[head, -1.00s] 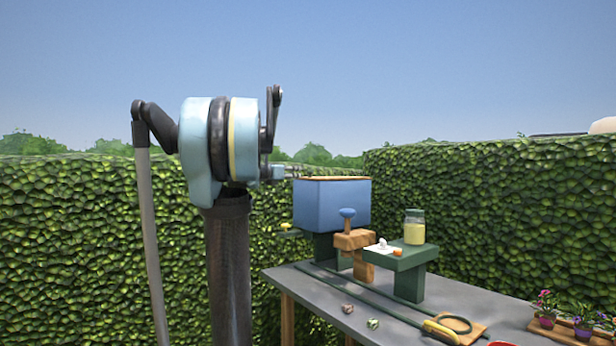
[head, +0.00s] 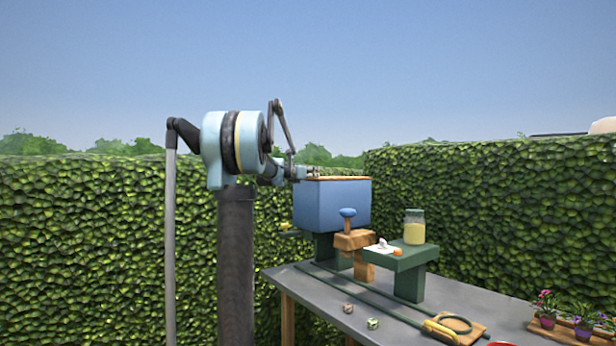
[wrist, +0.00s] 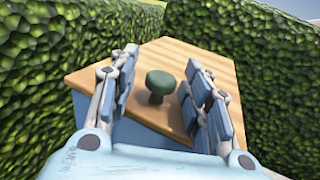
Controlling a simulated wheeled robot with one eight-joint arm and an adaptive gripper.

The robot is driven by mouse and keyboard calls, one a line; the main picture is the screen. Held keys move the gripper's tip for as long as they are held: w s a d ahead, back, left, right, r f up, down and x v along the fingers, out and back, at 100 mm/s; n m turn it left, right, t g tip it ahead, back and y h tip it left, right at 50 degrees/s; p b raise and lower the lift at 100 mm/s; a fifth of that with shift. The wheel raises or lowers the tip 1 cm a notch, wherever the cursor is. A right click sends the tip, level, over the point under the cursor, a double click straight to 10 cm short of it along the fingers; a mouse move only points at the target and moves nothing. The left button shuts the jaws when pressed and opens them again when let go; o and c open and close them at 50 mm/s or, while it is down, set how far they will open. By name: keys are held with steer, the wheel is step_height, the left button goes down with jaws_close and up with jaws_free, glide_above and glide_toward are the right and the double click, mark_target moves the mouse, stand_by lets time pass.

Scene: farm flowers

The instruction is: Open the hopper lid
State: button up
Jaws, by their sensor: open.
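The hopper (head: 331,206) is a blue box on a dark green stand at the back of the table. Its wooden lid (wrist: 205,62) lies flat across the top; in the head view only its thin edge (head: 340,179) shows. A dark green round knob (wrist: 160,85) stands up from the lid in the wrist view. My gripper (wrist: 160,92) is open, with its blue-padded fingers on either side of the knob, apart from it. In the head view my gripper (head: 313,173) is at the hopper's top left edge, small and partly unclear.
A wooden block with a blue knob (head: 348,213) stands before the hopper. A green stand (head: 411,260) carries a jar (head: 414,227) and small items. A yellow-handled tool (head: 440,331) and potted flowers (head: 582,320) are at the front right. Hedges (head: 490,215) surround the table.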

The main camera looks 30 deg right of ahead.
steer(key=shift+w+d, duration=0.15)
steer(key=shift+d, duration=0.2)
jaws_close()
steer(key=shift+a+r, duration=0.1)
steer(key=shift+r, duration=0.1)
